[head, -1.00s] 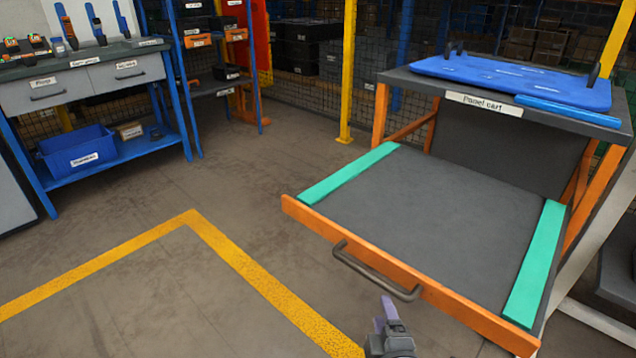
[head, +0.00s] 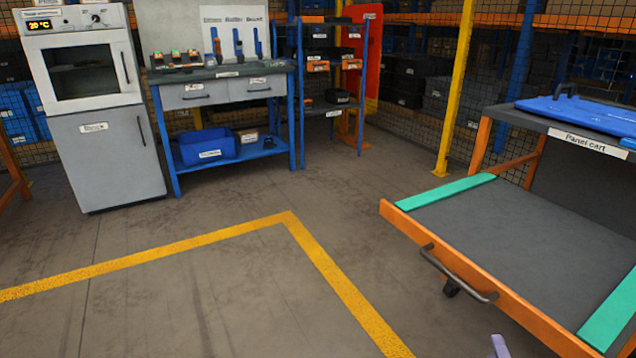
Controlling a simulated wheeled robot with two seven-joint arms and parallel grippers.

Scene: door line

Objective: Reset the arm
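Only a small purple-grey fingertip of a gripper (head: 500,346) shows at the bottom edge of the head view, right of centre. It is in front of the panel cart's pulled-out tray and apart from the dark handle (head: 455,276) in the picture. The rest of that gripper is out of the frame, so its opening cannot be judged. It seems to be my right one. My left gripper is not in view. The panel cart (head: 480,290) stands at the right with its orange-edged tray out and empty between two green strips.
A blue panel (head: 590,115) lies on the cart's top. An oven on a cabinet (head: 110,150), a blue workbench (head: 225,90) and a shelf rack (head: 330,80) stand at the back. A yellow post (head: 457,90) stands left of the cart. The yellow-lined floor (head: 200,290) is clear.

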